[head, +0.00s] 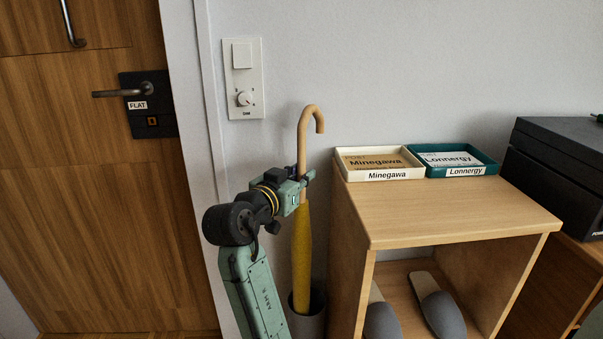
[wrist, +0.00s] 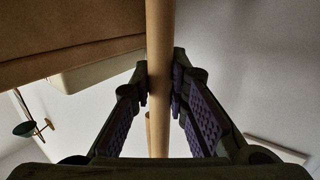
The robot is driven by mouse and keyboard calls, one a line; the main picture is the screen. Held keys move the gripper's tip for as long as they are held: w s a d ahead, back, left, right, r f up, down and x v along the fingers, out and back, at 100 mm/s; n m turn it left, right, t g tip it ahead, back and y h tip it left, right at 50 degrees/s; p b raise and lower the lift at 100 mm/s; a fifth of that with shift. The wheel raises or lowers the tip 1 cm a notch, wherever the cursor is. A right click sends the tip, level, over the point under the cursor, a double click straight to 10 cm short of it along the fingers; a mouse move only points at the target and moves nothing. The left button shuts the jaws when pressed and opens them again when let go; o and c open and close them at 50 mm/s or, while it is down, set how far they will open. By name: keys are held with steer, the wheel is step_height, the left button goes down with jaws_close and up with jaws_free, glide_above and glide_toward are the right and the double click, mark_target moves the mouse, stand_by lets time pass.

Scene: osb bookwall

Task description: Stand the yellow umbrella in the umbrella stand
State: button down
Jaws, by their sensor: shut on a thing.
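The yellow umbrella (head: 302,250) is upright with its tan crook handle (head: 305,135) at the top. Its lower end is inside the grey umbrella stand (head: 309,325), which stands on the floor left of the shelf; the rim hides the tip, so I cannot tell if it touches the bottom. My gripper (head: 305,180) is shut on the umbrella's shaft, just below the handle and above the yellow cloth. In the wrist view the tan shaft (wrist: 159,60) runs upright between the two purple-padded fingers (wrist: 160,85).
A wooden shelf unit (head: 465,205) stands close right of the umbrella. It bears a white tray (head: 395,174) and a teal tray (head: 480,169), with grey slippers (head: 440,312) inside below. A black box (head: 560,175) is further right. A wooden door (head: 90,220) is at left.

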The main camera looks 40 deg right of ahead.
mark_target(301, 205)
steer(key=shift+f+b, duration=2.4)
steer(key=shift+f, duration=1.4)
steer(key=c, duration=1.5)
jaws_free()
steer(key=shift+f, duration=0.1)
steer(key=v, duration=1.2)
steer(key=shift+a, duration=0.1)
